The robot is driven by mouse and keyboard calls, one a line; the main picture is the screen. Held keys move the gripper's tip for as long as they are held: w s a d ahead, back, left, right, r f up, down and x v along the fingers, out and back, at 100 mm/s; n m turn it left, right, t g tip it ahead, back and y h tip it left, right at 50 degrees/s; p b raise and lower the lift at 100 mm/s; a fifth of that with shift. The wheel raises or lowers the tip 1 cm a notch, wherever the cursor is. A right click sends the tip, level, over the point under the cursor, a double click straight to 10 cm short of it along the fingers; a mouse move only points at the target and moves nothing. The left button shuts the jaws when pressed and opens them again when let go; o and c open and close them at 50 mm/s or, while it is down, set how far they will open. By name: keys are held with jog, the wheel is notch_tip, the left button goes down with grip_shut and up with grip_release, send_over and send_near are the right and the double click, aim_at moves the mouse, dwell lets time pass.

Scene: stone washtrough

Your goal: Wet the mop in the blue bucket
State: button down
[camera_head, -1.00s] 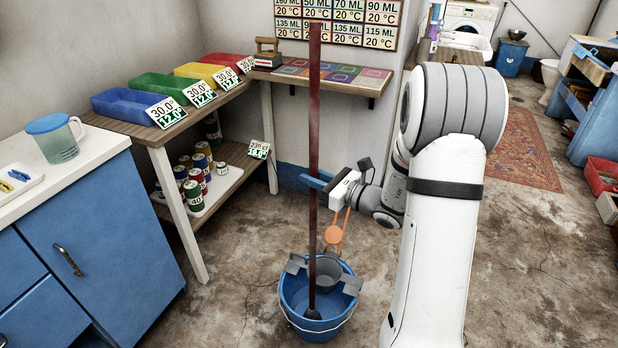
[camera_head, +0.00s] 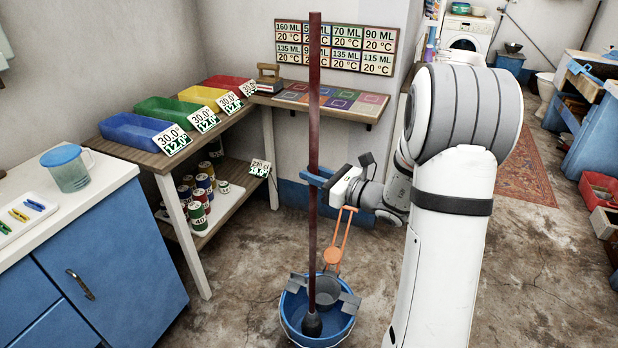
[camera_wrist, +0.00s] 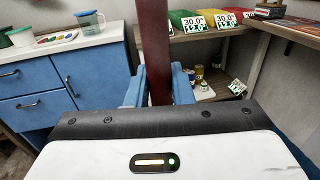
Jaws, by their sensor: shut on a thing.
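The mop's dark red handle (camera_head: 313,130) stands upright in the head view. My gripper (camera_head: 314,180) is shut on the handle about halfway up; the handle also shows between the blue fingers (camera_wrist: 160,85) in the wrist view. The dark mop head (camera_head: 312,323) is at the lower end, inside the blue bucket (camera_head: 290,322) on the floor. The bucket has a grey wringer (camera_head: 328,290) with an orange lever (camera_head: 340,240) at its back. I cannot tell the water level or whether the mop head touches the bottom.
A wooden shelf with blue (camera_head: 135,131), green, yellow and red bins stands at the left. A blue cabinet (camera_head: 115,265) with a white top carries a jug (camera_head: 68,170). Concrete floor (camera_head: 240,285) is open around the bucket. A rug (camera_head: 525,165) lies at the right.

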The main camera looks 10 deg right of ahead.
aim_at(315, 103)
notch_tip(315, 103, up, 18)
jog(key=p, duration=1.2)
jog(key=shift+r, duration=0.15)
dwell(2.8)
